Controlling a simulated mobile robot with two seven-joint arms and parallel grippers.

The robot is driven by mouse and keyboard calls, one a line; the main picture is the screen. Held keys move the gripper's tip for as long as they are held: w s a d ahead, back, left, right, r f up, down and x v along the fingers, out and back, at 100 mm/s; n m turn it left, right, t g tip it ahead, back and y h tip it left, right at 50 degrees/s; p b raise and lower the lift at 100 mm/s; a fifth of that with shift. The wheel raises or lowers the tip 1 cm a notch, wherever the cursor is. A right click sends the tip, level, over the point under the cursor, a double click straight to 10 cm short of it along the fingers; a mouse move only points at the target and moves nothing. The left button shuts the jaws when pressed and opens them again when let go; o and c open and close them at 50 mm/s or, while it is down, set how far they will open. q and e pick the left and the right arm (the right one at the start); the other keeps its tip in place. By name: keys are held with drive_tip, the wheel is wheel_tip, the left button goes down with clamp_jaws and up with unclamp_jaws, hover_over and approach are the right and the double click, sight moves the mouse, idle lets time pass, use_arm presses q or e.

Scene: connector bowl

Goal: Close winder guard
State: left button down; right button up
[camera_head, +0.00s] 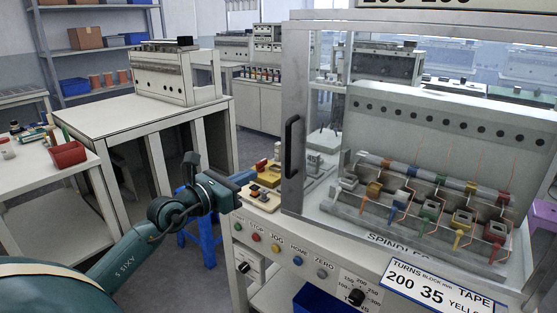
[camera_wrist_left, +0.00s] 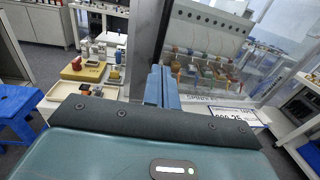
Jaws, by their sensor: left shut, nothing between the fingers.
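The winder guard (camera_head: 297,115) is a grey-framed clear panel with a black vertical handle (camera_head: 292,145) on its left post. I cannot tell how far it is open. Behind it are the spindles (camera_head: 430,205) with several coloured bobbins, also visible in the left wrist view (camera_wrist_left: 205,68). My left gripper (camera_head: 247,178) is shut and empty, left of the handle and lower than it, apart from it in the picture. In the left wrist view its blue fingers (camera_wrist_left: 162,86) are together, in front of the grey post (camera_wrist_left: 148,45). My right gripper is not in view.
The winder's button panel (camera_head: 275,245) lies below and right of my left gripper. A blue stool (camera_head: 203,230) stands behind my arm. A grey table (camera_head: 130,115) is at the left.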

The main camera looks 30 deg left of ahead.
sight(286, 157)
use_arm(q)
drive_tip(key=w, duration=0.3)
drive_tip(key=w+d, duration=0.1)
drive_tip(key=w, duration=0.3)
drive_tip(key=w+d+p, duration=0.1)
drive_tip(key=w, duration=0.2)
drive_tip(key=shift+w, duration=0.35)
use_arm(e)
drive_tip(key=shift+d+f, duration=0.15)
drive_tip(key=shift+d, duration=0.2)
use_arm(q)
drive_tip(key=shift+w+a, duration=0.1)
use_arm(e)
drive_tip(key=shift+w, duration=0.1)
